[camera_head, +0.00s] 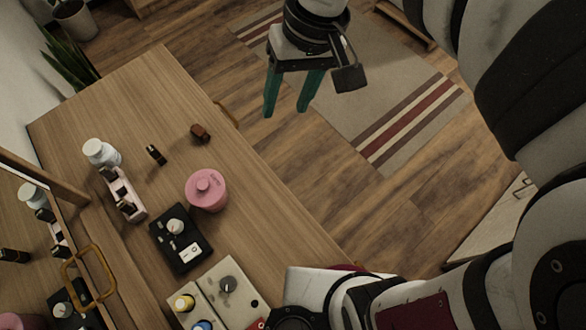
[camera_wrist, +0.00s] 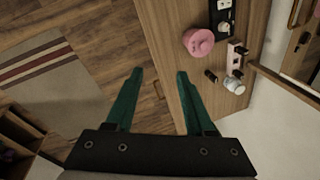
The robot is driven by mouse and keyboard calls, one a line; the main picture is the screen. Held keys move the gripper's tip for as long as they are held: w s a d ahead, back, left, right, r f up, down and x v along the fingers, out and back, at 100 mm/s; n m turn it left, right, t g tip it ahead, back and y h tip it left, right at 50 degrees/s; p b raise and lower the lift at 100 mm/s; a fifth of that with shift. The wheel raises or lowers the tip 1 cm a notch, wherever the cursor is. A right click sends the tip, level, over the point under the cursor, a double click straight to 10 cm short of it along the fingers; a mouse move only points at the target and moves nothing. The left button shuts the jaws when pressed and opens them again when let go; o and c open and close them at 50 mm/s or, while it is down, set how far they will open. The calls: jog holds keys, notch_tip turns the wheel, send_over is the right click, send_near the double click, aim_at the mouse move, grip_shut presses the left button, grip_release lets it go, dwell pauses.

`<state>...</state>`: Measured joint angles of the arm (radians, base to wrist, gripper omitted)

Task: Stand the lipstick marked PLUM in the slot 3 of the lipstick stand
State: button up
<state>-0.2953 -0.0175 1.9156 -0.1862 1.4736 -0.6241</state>
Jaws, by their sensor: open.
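My gripper (camera_head: 287,106) is open and empty, raised over the floor beyond the dresser's right edge. Its green fingers also show apart in the wrist view (camera_wrist: 160,73). A pale pink lipstick stand (camera_head: 138,213) is on the dresser at the left, holding dark lipsticks; slot numbers cannot be read. The stand also shows in the wrist view (camera_wrist: 235,69). A loose dark lipstick (camera_head: 156,154) is just behind the stand, apart from it, and also shows in the wrist view (camera_wrist: 211,76). No PLUM mark is legible.
A white jar (camera_head: 101,153) is beside the stand. A small brown object (camera_head: 200,133) and a pink lidded pot (camera_head: 206,190) are to the right. A black box with a knob (camera_head: 176,241) is nearer. A mirror (camera_head: 30,250) borders the left. The dresser's far part is clear.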

jog(key=s+d+f+m, duration=0.3)
jog(key=s+d+m, duration=0.2)
jog(key=s, duration=0.2)
jog(key=s+d+f+m, duration=0.3)
jog(key=s+d+m, duration=0.2)
jog(key=s, duration=0.2)
jog(key=shift+s+h, duration=0.3)
jog(key=shift+h, duration=0.1)
jog(key=shift+d+f, duration=0.1)
